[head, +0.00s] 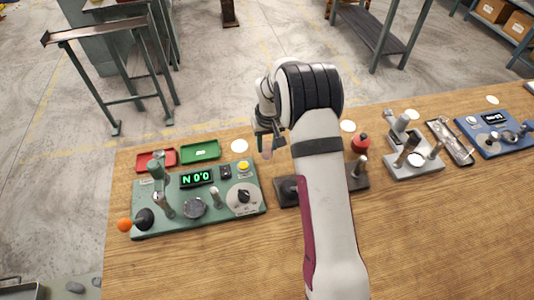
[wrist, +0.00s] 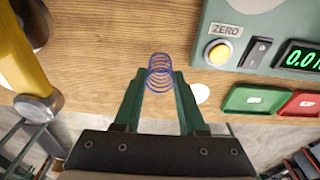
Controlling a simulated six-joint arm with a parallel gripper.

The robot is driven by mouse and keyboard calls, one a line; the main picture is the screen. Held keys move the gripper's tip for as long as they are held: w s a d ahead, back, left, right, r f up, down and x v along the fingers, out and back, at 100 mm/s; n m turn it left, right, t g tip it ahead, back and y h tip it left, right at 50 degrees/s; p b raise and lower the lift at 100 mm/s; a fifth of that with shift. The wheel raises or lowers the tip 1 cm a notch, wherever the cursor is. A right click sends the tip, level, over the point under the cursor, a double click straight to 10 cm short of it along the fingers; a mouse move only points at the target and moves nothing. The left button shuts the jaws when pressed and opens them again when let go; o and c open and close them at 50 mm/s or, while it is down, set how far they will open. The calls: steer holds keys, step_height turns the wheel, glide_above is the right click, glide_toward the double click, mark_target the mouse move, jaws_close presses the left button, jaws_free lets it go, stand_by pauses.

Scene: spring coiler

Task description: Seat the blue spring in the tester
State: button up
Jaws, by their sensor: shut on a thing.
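The blue spring (wrist: 160,72) is an open wire coil between the fingertips of my gripper (wrist: 159,80) in the wrist view. My gripper is shut on it, above the wooden table. In the head view, my gripper (head: 267,140) is near the table's back edge, right of the tester, and the spring is not clear there. The tester (head: 228,212) is a green bench unit with a lit display reading zero, a yellow button, knobs, metal posts and an orange-tipped lever. Part of it shows in the wrist view (wrist: 215,35). I cannot make out its spring seat.
A red tray (head: 167,154) and a green tray (head: 200,151) lie behind the tester. A dark block with posts (head: 286,194) stands partly behind my arm. A grey fixture (head: 412,167) and a blue instrument (head: 492,140) are farther right. The front of the table is clear.

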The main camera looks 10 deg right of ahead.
steer(key=shift+r, duration=1.05)
steer(key=s+a+r+n, duration=0.3)
steer(key=s+a, duration=0.4)
steer(key=a, duration=0.5)
steer(key=s+a+r+n, duration=0.25)
steer(key=s+a, duration=0.35)
steer(key=a, duration=0.5)
steer(key=shift+n+y, duration=0.25)
steer(key=shift+y, duration=0.05)
steer(key=shift+f, duration=2.65)
steer(key=shift+f, duration=0.6)
steer(key=o, duration=1.1)
steer(key=shift+c, duration=0.2)
steer(key=shift+o, duration=0.2)
